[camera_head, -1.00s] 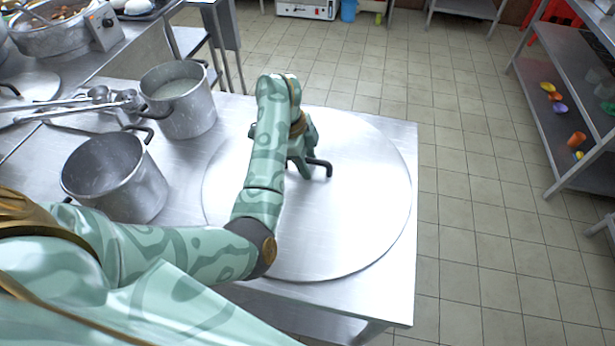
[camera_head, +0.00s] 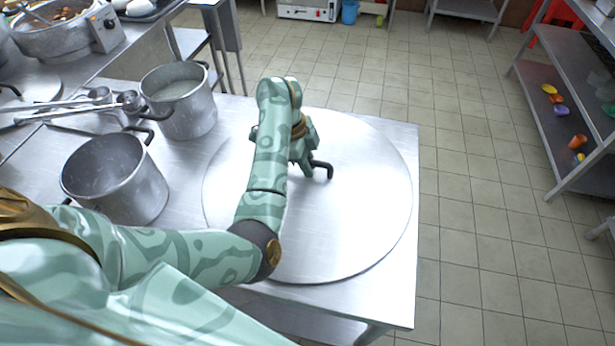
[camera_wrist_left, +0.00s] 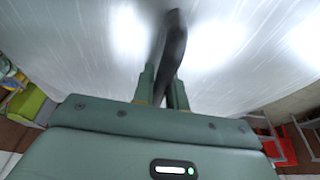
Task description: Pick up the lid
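The lid (camera_head: 350,225) is a large, flat, round metal disc on the steel table, with a dark bar handle (camera_head: 326,168). My left gripper (camera_head: 306,170) is over the middle of the lid, at the handle, and my forearm hides part of the disc. In the left wrist view, the dark handle (camera_wrist_left: 174,45) runs between the two green fingers (camera_wrist_left: 163,84), which are close together and look shut on it. The lid's bright surface (camera_wrist_left: 80,45) fills the upper part of that view. My right gripper is not in view.
Two metal pots stand left of the lid, an empty one (camera_head: 115,182) in front and one with pale contents (camera_head: 180,103) behind. Metal utensils (camera_head: 100,97) lie further left. The table's right edge (camera_head: 416,220) is close to the lid. Open floor and a shelf (camera_head: 570,120) lie beyond.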

